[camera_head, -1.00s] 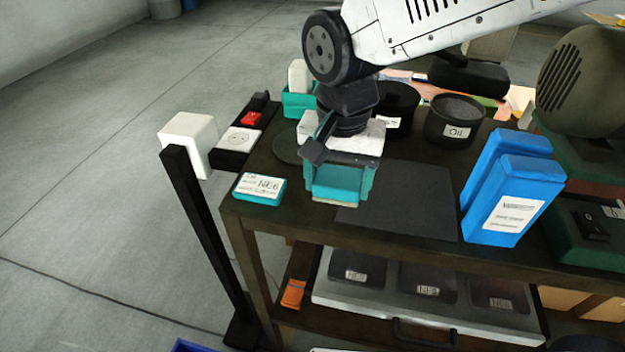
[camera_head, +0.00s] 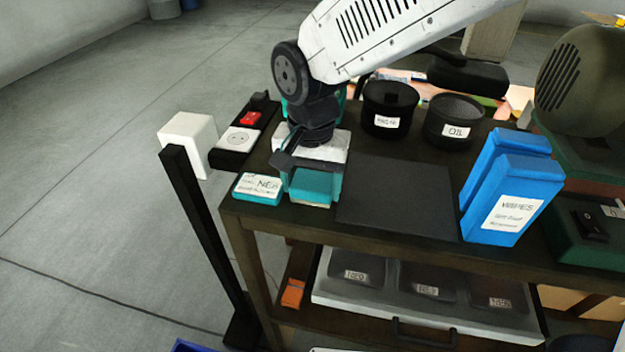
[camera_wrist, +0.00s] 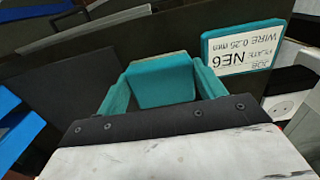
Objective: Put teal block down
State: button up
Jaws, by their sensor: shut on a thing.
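The teal block (camera_head: 311,186) is between the jaws of my gripper (camera_head: 311,183), near the front left edge of the dark bench (camera_head: 405,244). In the wrist view, the block (camera_wrist: 162,80) sits between the two teal fingers of my gripper (camera_wrist: 162,90), which is shut on it. My wrist and the white gripper body hide its upper part in the head view. I cannot tell whether its underside touches the bench top. A teal job plate labelled NE6 (camera_head: 258,188) lies just left of the gripper; it also shows in the wrist view (camera_wrist: 238,54).
A dark square mat (camera_head: 395,190) lies right of the gripper, bare. Blue wipes boxes (camera_head: 513,200) stand right of it. Black tins (camera_head: 390,110), one marked OIL (camera_head: 453,120), stand behind. A socket strip (camera_head: 238,140) and white box (camera_head: 188,140) are at left.

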aim_at(313, 185)
jog(key=o, duration=0.6)
notch_tip(313, 185, up, 12)
jog(key=shift+r, duration=0.1)
jog(key=shift+d, duration=0.1)
